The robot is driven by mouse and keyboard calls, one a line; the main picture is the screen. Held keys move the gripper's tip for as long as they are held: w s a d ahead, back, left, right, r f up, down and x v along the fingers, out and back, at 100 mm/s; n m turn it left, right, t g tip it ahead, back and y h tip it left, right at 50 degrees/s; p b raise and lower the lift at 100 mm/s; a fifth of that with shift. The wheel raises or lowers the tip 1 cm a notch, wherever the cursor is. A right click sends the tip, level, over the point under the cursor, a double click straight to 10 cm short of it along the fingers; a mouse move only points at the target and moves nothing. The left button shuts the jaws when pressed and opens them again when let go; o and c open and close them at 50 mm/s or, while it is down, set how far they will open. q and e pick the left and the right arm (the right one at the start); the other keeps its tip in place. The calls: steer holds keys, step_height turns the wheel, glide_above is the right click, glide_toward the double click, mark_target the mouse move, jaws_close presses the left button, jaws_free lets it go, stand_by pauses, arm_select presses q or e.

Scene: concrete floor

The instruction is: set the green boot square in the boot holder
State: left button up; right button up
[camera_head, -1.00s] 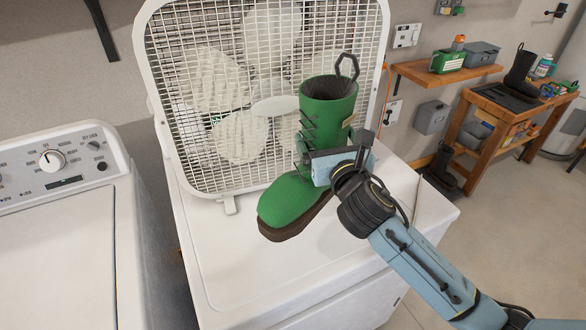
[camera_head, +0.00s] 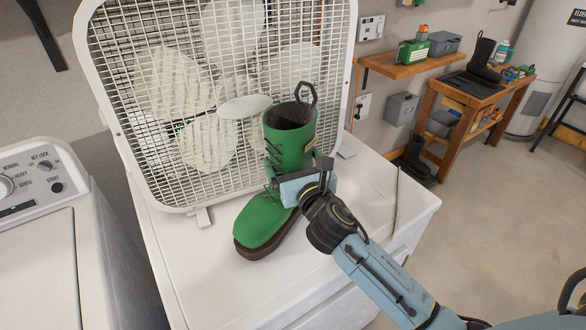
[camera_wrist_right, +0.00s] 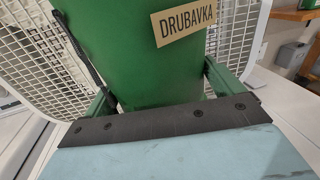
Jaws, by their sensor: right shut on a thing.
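The green boot (camera_head: 262,222), with a dark sole, laces and a black loop at its top, is upright with its toe toward the lower left. It is over the white appliance top (camera_head: 225,285); whether its sole touches is unclear. My right gripper (camera_head: 287,185) is shut on the boot's ankle from the right. In the right wrist view the boot's green shaft (camera_wrist_right: 135,45) with a "DRUBAVKA" label stands between the fingers (camera_wrist_right: 160,92). A dark tray (camera_head: 470,86) on the wooden bench, with a black boot at its back, looks like the boot holder. My left gripper is not in view.
A white box fan (camera_head: 150,190) stands close behind the boot. A washer (camera_head: 40,240) is at the left. The wooden bench (camera_head: 428,108) and a wall shelf (camera_head: 425,66) are at the right. Dark boots (camera_head: 415,160) stand on the floor. Open floor (camera_head: 480,200) lies between.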

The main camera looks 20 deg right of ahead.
steer(key=shift+f, duration=0.4)
steer(key=shift+f, duration=0.2)
steer(key=o, duration=1.7)
steer(key=shift+f, duration=0.1)
